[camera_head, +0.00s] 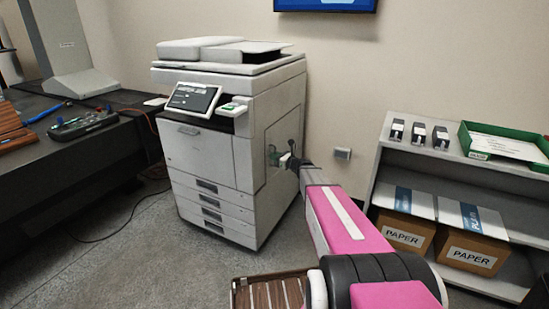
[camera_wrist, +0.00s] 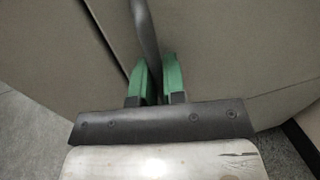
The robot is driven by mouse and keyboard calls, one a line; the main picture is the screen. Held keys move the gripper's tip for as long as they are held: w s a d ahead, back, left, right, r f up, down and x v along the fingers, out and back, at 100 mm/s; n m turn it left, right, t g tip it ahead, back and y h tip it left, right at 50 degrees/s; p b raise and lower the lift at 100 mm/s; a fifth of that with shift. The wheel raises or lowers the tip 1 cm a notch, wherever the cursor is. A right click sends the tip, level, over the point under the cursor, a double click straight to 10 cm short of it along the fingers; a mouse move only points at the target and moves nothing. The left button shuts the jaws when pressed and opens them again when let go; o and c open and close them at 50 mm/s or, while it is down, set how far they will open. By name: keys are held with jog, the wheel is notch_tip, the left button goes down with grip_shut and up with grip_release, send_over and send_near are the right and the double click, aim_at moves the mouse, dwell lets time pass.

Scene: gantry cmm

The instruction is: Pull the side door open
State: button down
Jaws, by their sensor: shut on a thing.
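The white copier (camera_head: 205,150) stands against the wall in the head view. Its side door (camera_head: 287,127) is a panel on the right flank. My gripper (camera_head: 284,157) reaches this panel from the front right, and its tip partly covers it. In the wrist view, the green fingers of my gripper (camera_wrist: 157,80) close around a dark bar handle (camera_wrist: 145,35). The handle stands out from a grey panel surface. A dark narrow gap runs along the panel to the left of the fingers. I cannot tell whether the door stands slightly ajar.
A grey shelf (camera_head: 375,160) with paper boxes (camera_head: 405,232) and a green tray (camera_head: 480,127) stands at the right. A dark bench (camera_head: 75,150) is at the left. A wall socket (camera_head: 342,153) is behind my arm.

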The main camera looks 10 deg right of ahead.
jog(key=s+d+n+g+y, duration=0.2)
jog(key=d, duration=1)
jog(key=s+d+n+g+y, duration=0.2)
jog(key=s+d+g, duration=0.1)
jog(key=d, duration=1)
jog(key=shift+s, duration=0.2)
jog(key=c, duration=1.2)
grip_release()
jog(key=shift+r, duration=0.1)
jog(key=s+a+r, duration=0.1)
jog(key=a+r, duration=0.6)
jog(key=s+a+r, duration=0.1)
jog(key=a+r, duration=0.2)
jog(key=a, duration=0.1)
jog(key=shift+s+a+r, duration=0.15)
jog(key=shift+s+r, duration=0.2)
jog(key=shift+r, duration=0.05)
